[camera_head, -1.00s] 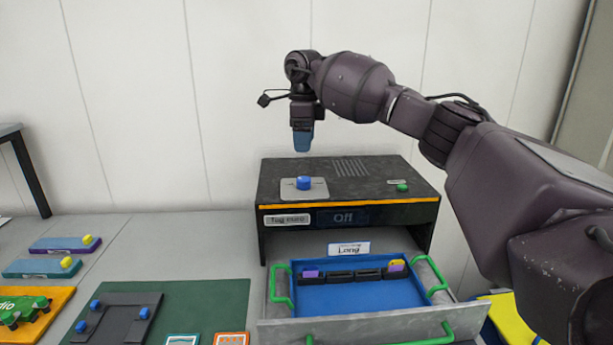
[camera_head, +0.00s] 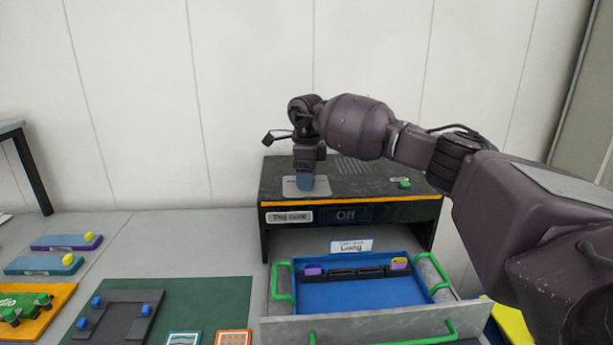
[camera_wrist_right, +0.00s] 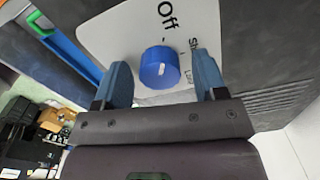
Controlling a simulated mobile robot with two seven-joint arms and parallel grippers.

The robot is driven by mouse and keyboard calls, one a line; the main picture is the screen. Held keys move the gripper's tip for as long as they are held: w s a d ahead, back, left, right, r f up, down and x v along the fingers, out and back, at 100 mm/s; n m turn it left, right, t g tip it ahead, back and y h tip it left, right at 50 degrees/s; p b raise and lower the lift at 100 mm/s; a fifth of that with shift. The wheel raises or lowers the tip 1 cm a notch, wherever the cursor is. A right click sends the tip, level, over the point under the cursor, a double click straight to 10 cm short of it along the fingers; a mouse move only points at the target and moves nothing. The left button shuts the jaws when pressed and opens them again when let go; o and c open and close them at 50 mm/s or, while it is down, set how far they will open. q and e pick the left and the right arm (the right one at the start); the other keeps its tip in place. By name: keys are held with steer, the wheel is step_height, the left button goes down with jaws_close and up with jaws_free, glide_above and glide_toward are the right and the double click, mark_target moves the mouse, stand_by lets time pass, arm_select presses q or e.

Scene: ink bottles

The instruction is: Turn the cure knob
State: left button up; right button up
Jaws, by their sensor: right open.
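The blue cure knob (camera_wrist_right: 160,68) sits on a pale plate (camera_wrist_right: 110,32) marked "Off", with other partly hidden labels beside it. The plate also shows in the head view (camera_head: 322,187) on top of the dark curing box (camera_head: 385,184), where the gripper covers the knob. The box's front display (camera_head: 346,216) reads "Off". My right gripper (camera_head: 305,184) points down over the knob. In the right wrist view its blue fingers (camera_wrist_right: 161,80) are apart, one on each side of the knob, with visible gaps. My left gripper is not in view.
An open drawer (camera_head: 375,326) with green handles sticks out below the box and holds a blue tray (camera_head: 345,298). A green button (camera_head: 405,184) is on the box top. A green mat (camera_head: 210,300) and a dark board (camera_head: 118,315) lie to the left.

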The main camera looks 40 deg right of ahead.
steer(key=c, duration=0.9)
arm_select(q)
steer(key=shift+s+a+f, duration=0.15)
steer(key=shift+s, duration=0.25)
